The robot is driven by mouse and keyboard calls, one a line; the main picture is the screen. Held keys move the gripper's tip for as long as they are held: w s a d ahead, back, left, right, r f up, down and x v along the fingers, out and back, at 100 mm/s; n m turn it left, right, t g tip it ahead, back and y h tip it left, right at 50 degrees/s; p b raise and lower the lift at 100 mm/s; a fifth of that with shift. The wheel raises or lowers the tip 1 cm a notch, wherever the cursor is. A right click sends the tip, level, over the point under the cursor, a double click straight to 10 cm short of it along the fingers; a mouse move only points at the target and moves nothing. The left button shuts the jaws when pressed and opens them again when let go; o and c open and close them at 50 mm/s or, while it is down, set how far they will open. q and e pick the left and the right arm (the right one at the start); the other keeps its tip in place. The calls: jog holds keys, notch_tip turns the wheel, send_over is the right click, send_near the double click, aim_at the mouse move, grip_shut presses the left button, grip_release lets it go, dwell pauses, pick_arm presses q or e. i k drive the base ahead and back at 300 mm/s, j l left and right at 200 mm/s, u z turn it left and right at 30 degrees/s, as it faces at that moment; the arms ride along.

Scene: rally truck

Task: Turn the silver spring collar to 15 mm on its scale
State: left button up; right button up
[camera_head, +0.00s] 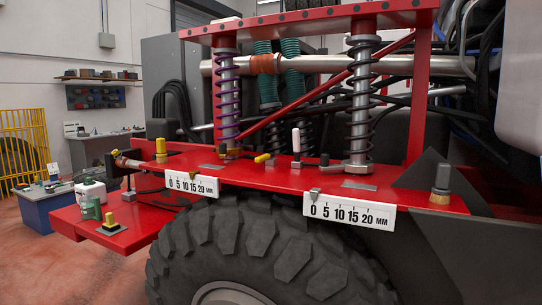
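Neither of my grippers is in view.
Handles stand on the red deck (262,172): a white-topped lever (296,142), a yellow knob (262,158) and a grey knob (441,180). A red upper beam (300,22) crosses above the springs. A large tyre (270,250) is below.

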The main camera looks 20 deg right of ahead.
aim_at(346, 165)
jog(key=z, duration=1.25)
